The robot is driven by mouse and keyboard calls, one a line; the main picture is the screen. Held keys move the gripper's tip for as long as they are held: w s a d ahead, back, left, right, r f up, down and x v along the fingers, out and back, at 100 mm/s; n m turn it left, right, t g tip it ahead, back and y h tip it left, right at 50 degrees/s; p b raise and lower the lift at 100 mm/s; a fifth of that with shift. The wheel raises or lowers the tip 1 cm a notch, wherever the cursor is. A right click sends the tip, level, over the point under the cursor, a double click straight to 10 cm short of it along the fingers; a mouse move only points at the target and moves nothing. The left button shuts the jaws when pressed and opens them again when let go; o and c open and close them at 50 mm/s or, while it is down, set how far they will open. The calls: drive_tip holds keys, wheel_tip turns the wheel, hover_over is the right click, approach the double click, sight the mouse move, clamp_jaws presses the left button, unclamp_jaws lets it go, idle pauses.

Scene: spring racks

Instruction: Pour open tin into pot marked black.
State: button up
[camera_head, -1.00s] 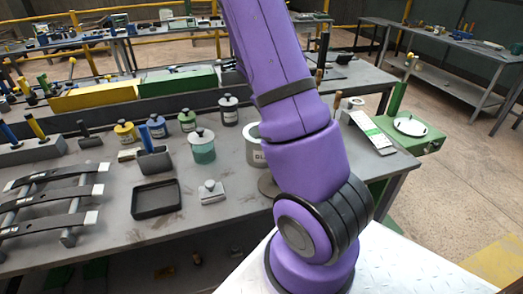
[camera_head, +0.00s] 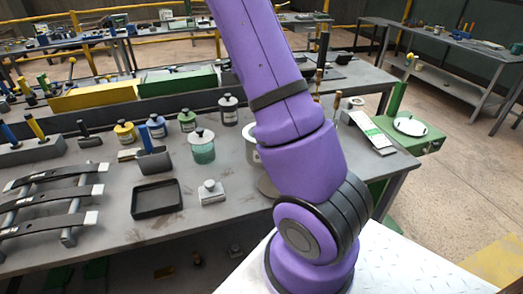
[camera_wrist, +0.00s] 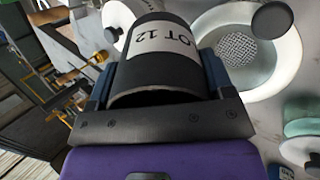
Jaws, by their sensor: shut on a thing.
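My gripper (camera_wrist: 158,78) is shut on a dark tin (camera_wrist: 120,75) with a white label reading "OT 12" in the wrist view. The tin is tilted in that picture, and I cannot see its contents. A wide pale vessel (camera_wrist: 286,72) with a mesh inside lies beyond it to the right. In the head view my arm hides the gripper and tin. Several lidded pots stand on the bench: a dark-marked one (camera_head: 229,111), a green-marked one (camera_head: 187,121), a blue-marked one (camera_head: 156,126) and a yellow-marked one (camera_head: 125,133). Their lettering is too small to read.
A teal jar (camera_head: 203,150) stands in front of the pots, beside a pale-rimmed pot (camera_head: 249,150) partly behind my arm. A black tray (camera_head: 136,207), a small metal block (camera_head: 212,194) and a rack of dark leaf springs (camera_head: 50,206) occupy the front. Bare bench lies between them.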

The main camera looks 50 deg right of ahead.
idle(0.4)
drive_tip(key=shift+r+g+h, duration=0.25)
drive_tip(key=shift+g+h, duration=0.05)
drive_tip(key=shift+h, duration=0.1)
idle(0.4)
drive_tip(key=shift+r+g+h, duration=0.25)
drive_tip(key=shift+g+h, duration=0.05)
drive_tip(key=shift+h, duration=0.1)
drive_tip(key=shift+r+h, duration=0.2)
drive_tip(key=shift+h, duration=0.3)
drive_tip(key=shift+g, duration=0.3)
drive_tip(key=shift+r+h, duration=0.25)
drive_tip(key=shift+h, duration=0.15)
drive_tip(key=shift+g, duration=0.3)
